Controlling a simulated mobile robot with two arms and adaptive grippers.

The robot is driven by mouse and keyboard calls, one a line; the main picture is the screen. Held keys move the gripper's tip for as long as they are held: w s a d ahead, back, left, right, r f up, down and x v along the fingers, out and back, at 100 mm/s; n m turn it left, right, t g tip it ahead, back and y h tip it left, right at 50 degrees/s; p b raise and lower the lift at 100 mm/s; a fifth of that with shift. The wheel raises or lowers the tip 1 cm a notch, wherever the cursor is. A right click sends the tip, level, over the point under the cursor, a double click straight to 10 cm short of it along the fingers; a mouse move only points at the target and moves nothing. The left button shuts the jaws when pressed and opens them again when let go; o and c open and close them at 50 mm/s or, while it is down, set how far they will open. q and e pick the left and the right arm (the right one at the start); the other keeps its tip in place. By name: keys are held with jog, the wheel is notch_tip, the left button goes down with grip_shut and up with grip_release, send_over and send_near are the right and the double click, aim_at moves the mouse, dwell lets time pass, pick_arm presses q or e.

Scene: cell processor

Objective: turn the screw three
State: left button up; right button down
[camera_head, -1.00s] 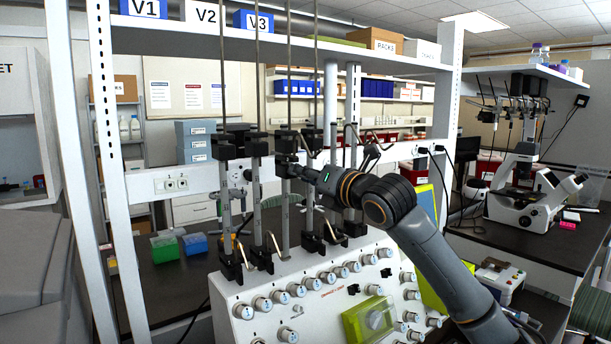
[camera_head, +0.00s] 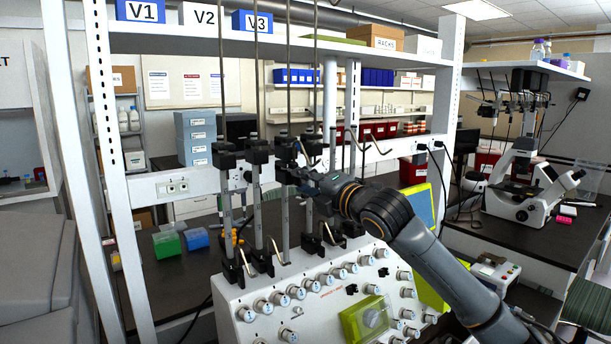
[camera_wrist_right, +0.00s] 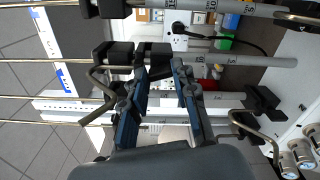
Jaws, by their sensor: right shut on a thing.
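Several upright metal posts with black clamps stand on the white machine (camera_head: 315,290). My right gripper (camera_head: 284,174) reaches in from the right at the third post, just below its upper black clamp (camera_head: 286,146). In the right wrist view, the two blue-grey fingers of my right gripper (camera_wrist_right: 160,66) stand close beside the black clamp blocks (camera_wrist_right: 120,56). The gripper is shut on a small part by the third post, most likely the third screw. The screw itself is hidden by the fingers. My left gripper is not in view.
Neighbouring posts with black clamps (camera_head: 257,150) stand close on the left, and bent metal rods (camera_head: 350,135) on the right. White knobs (camera_head: 297,292) cover the machine's front. A shelf with V1, V2 and V3 boxes (camera_head: 258,22) is above. A microscope (camera_head: 530,190) stands at right.

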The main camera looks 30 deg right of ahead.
jog(key=shift+m+p, duration=0.6)
jog(key=shift+m, duration=1.3)
jog(key=c, duration=1)
grip_release()
jog(key=shift+c, duration=0.2)
jog(key=shift+w+d, duration=0.1)
jog(key=s+d, duration=0.1)
jog(key=s, duration=0.6)
jog(key=shift+s+f, duration=0.2)
jog(key=shift+s, duration=0.15)
jog(key=shift+s, duration=0.1)
